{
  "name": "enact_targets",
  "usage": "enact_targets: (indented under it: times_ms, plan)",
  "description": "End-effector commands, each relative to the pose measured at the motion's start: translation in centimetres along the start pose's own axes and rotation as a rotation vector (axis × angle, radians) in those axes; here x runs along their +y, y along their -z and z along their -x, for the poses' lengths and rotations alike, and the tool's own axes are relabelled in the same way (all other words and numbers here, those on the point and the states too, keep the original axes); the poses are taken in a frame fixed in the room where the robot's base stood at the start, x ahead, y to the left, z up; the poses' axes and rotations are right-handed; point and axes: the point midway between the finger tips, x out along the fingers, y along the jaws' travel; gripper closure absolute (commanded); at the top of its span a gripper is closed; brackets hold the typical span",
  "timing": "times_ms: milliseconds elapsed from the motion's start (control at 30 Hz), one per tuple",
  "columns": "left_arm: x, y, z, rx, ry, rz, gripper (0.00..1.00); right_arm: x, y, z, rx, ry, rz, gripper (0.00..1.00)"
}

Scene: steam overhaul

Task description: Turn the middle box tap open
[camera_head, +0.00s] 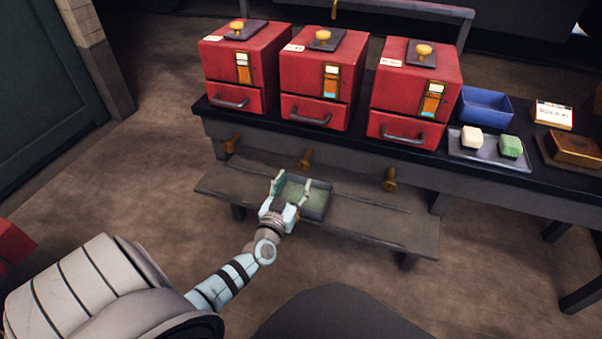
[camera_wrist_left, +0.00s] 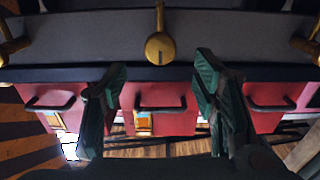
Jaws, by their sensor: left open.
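The middle box tap (camera_head: 305,158) is a brass tap on the front of the bench below the middle red box (camera_head: 322,75). It also shows at the top centre of the left wrist view (camera_wrist_left: 160,46). My left gripper (camera_head: 291,186) is open and empty, just below and in front of this tap. In the left wrist view its two green fingers (camera_wrist_left: 160,88) stand apart, one on each side of the tap's line, not touching it. I cannot tell how far the tap is turned. My right gripper is out of view.
Brass taps sit left (camera_head: 231,144) and right (camera_head: 390,179). Red boxes stand left (camera_head: 240,65) and right (camera_head: 415,90). A shallow grey tray (camera_head: 320,207) is on the low shelf (camera_head: 370,226), close behind my left gripper. A blue bin (camera_head: 486,106) and soap tray (camera_head: 488,157) are right.

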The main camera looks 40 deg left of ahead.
Motion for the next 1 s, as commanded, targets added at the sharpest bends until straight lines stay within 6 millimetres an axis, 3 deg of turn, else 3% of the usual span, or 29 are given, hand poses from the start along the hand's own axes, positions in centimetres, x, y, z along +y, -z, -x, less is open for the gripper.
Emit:
enact_targets:
  times_ms: [33,100,233,400,667,900,1000]
  plan:
    - [-0.1,-0.5,-1.6,0.004,0.002,0.000,0.46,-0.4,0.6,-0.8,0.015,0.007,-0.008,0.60]
    - [-0.1,-0.6,-3.3,0.002,0.002,-0.001,0.46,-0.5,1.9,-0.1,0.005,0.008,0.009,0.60]
    - [-0.1,-0.5,-5.4,0.000,0.001,-0.001,0.46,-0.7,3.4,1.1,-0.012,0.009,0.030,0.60]
    - [0.0,-0.3,-6.6,-0.002,0.000,-0.001,0.46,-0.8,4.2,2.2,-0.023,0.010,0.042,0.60]
    - [-0.1,-0.2,-6.7,-0.003,0.000,-0.002,0.46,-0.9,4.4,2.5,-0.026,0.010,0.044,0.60]
    - [-0.1,-0.2,-6.7,-0.003,0.000,-0.001,0.83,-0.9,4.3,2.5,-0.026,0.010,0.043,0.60]
    - [-0.1,-0.2,-6.7,-0.003,0.000,-0.002,0.94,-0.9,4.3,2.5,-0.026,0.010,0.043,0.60]
